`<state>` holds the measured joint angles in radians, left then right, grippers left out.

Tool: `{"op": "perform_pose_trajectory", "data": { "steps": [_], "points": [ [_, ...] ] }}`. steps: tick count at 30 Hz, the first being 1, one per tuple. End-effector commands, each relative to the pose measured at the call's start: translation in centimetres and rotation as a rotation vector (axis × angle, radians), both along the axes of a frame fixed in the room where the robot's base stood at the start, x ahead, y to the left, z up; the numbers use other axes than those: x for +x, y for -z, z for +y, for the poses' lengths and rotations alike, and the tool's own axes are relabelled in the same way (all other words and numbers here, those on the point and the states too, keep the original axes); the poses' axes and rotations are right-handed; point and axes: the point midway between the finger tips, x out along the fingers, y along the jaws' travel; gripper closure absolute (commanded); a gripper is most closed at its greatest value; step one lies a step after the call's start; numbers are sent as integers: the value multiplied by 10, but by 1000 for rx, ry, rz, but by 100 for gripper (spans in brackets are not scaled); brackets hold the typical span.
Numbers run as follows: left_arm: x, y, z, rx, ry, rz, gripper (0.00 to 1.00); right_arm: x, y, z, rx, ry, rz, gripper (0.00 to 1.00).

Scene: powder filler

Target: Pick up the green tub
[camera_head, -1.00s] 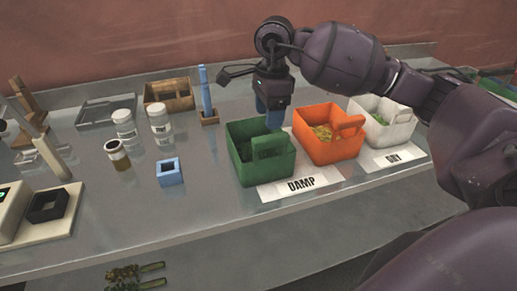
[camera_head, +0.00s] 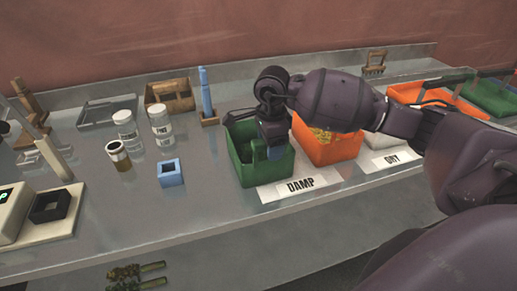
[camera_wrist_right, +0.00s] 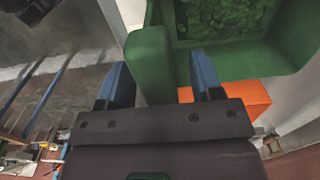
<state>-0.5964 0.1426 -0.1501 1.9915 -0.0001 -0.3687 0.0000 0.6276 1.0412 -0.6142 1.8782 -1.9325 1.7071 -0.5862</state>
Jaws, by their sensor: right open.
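The green tub (camera_head: 256,175) stands on the metal bench behind the DAMP label (camera_head: 300,186), upright. My right gripper (camera_head: 274,152) points down at its handle side, covering much of the handle and the inside. In the right wrist view the tub (camera_wrist_right: 235,58) holds green lumpy contents. There my right gripper (camera_wrist_right: 160,68) is open, its two blue fingers on either side of the green handle, with gaps showing. I cannot tell whether either finger touches it. My left gripper is not in view.
An orange tub (camera_head: 330,153) stands close to the green tub's right, partly behind my right arm. A blue square holder (camera_head: 171,174), white jars (camera_head: 162,127) and a wooden stand with a blue tool (camera_head: 206,100) are to the left. Bench front is mostly clear.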

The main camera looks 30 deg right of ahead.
Motion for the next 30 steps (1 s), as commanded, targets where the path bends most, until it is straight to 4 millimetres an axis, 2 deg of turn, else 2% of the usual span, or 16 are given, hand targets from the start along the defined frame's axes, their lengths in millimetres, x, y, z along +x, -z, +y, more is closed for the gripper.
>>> {"op": "perform_pose_trajectory", "data": {
  "steps": [3, 10, 22, 30],
  "points": [
    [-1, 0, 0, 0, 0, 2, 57, 0, 8, 0, 0, 1, 0, 40],
    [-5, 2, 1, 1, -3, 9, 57, 0, 9, 0, 0, 0, -1, 40],
    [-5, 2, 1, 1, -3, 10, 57, 0, 8, 0, 0, 0, -1, 100],
    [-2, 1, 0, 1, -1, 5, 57, 0, 8, 0, 1, 0, -2, 100]
  ]
}}
